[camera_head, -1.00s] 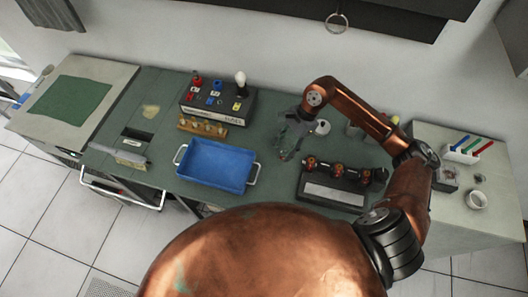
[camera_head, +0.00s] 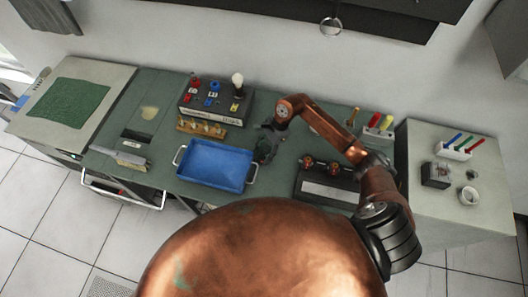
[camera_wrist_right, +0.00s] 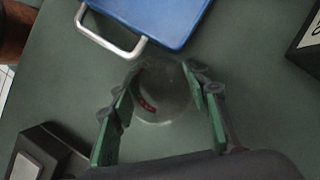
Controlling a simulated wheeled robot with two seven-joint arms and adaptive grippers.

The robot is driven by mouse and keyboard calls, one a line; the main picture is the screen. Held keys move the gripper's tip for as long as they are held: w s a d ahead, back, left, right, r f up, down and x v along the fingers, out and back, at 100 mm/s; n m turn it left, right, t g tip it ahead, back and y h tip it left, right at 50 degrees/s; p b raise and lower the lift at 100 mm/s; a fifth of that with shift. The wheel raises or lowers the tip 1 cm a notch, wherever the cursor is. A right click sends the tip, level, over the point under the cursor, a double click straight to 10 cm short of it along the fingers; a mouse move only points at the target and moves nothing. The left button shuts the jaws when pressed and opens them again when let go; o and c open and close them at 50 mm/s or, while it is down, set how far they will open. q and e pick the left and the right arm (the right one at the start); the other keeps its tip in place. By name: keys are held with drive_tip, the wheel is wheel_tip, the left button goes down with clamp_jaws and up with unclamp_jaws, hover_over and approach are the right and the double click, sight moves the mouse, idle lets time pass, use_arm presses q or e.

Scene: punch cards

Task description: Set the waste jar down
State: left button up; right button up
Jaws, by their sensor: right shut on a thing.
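The waste jar (camera_wrist_right: 165,104) is a clear, see-through jar with red marking on it, seen in the right wrist view from above. My right gripper (camera_head: 266,149) has its green-padded fingers on either side of the jar and is shut on it. In the head view the gripper is over the green bench (camera_head: 278,180), just right of the blue tray (camera_head: 213,168), and it mostly hides the jar. I cannot tell whether the jar's base touches the bench. My left gripper is not in view.
The tray's right metal handle (camera_head: 253,173) is close to the jar. A black device with copper knobs (camera_head: 330,190) stands to the right. A control box (camera_head: 215,104) and a brass rack (camera_head: 202,127) are behind the tray. A narrow strip of bench is bare between tray and device.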

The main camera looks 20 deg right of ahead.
drive_tip(key=o, duration=0.8)
drive_tip(key=shift+s+f, duration=0.1)
drive_tip(key=shift+f, duration=0.05)
drive_tip(key=o, duration=0.5)
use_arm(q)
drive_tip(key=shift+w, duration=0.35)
use_arm(e)
drive_tip(key=shift+r, duration=0.2)
